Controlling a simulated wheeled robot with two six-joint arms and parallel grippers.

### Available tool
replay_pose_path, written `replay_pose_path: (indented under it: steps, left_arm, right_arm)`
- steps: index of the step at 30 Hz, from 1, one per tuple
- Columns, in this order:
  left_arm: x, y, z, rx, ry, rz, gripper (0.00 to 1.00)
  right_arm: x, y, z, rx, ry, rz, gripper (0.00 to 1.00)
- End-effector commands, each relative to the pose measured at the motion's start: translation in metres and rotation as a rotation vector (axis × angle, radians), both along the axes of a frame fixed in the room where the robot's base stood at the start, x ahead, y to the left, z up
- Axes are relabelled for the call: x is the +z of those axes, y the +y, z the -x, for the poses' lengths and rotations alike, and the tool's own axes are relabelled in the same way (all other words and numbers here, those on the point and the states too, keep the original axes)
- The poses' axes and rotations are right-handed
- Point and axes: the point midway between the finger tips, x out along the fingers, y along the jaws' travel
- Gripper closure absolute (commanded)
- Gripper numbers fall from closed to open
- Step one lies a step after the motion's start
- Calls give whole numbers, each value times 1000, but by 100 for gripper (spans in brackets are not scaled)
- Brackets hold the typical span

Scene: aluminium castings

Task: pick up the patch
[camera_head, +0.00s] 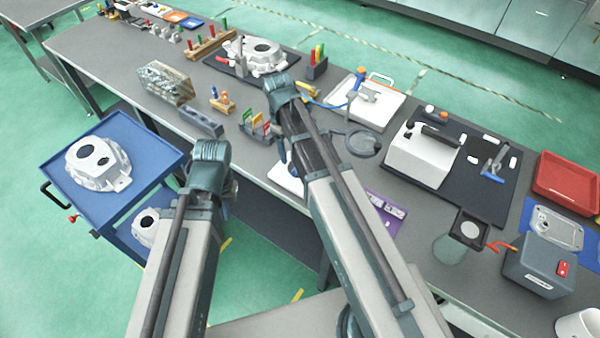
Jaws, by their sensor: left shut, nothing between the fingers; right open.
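A flat grey-green rounded piece (453,250) lies on the bench at the right; it may be the patch, but I cannot tell for sure. Its upper right edge meets a dark square pad with a pale disc (469,230). My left arm comes up in the lower left and bends in front of the bench's near edge. My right arm reaches higher, over the middle of the bench. Both arms fold down behind their own links, so the fingers of both grippers are hidden. I see nothing held.
A grey box with a red switch (541,266), a casting on a blue mat (557,228) and a red tray (568,182) stand at the right. A white box (420,158) sits on a black mat. A blue cart (150,150) with castings stands left of the bench.

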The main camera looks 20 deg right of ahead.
Motion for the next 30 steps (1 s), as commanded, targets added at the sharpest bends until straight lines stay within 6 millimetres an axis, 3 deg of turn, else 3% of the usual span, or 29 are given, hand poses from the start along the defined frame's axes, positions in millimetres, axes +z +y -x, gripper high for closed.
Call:
replay_pose_path:
  steps: [1, 4, 16, 30]
  left_arm:
    - [-15, 0, 0, 0, 0, 0, 100]
    - [-27, 0, 0, 1, 0, 0, 100]
    - [-36, 0, 0, 1, 0, 0, 100]
    - [-84, 0, 0, 1, 0, 0, 100]
  right_arm:
    - [-16, -1, 1, 0, 0, 0, 40]
    - [-27, -2, 2, 0, 0, 0, 40]
    - [-36, -3, 3, 0, 0, 0, 40]
    - [-84, -7, 8, 0, 0, 0, 40]
